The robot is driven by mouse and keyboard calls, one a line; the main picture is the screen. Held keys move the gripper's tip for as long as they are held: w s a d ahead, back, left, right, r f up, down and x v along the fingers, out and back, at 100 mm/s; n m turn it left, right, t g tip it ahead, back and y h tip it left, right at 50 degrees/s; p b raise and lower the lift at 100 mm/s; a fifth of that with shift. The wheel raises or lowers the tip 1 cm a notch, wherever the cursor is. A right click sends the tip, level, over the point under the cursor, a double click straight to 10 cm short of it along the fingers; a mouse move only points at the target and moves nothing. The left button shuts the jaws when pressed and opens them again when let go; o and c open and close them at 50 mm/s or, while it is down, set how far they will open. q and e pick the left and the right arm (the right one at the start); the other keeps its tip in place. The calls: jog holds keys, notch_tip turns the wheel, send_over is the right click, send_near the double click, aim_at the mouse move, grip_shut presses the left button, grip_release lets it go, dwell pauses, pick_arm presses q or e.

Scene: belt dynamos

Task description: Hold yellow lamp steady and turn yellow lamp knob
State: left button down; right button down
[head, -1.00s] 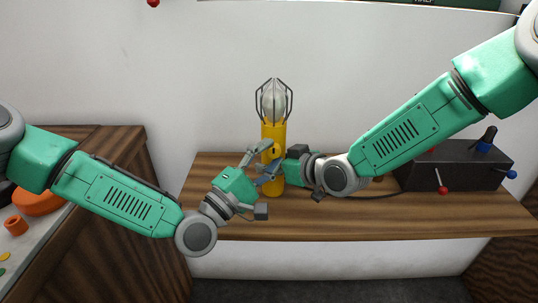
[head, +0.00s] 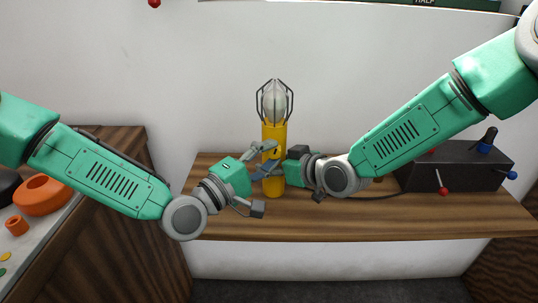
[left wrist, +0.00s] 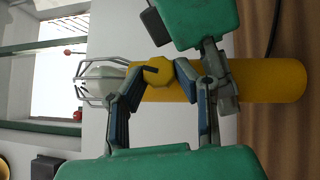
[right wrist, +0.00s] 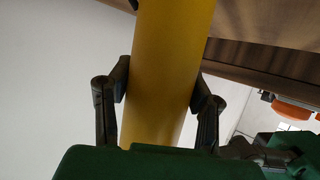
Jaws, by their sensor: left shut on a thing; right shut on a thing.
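The yellow lamp (head: 273,133) stands upright on the wooden shelf, with a bulb in a wire cage on top. My right gripper (right wrist: 160,88) is shut around the yellow body, one finger on each side, as the right wrist view shows. The yellow faceted lamp knob (left wrist: 158,72) sticks out of the body in the left wrist view. My left gripper (head: 267,160) is shut on the knob, its fingertips at opposite sides of it. In the head view the knob is mostly hidden by the fingers.
The wooden shelf (head: 330,218) is bare in front of the lamp. A dark box (head: 455,175) with red and blue levers stands at the right, a cable running from it.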

pick_arm(q)
jog(key=m+g+y, duration=0.3)
jog(key=m, duration=0.1)
jog(key=shift+r, duration=0.15)
jog(key=shift+s+m+g+y, duration=0.1)
jog(key=shift+m+g+y, duration=0.4)
jog(key=shift+m+y, duration=0.8)
jog(key=shift+y, duration=0.3)
jog(key=c, duration=1.6)
grip_release()
jog(key=shift+o, duration=0.3)
jog(key=shift+d, duration=0.1)
jog(key=shift+r, duration=0.2)
jog(key=shift+s+a+r, duration=0.15)
jog(key=shift+s+a, duration=0.05)
jog(key=v, duration=1.1)
jog(key=shift+a, duration=0.1)
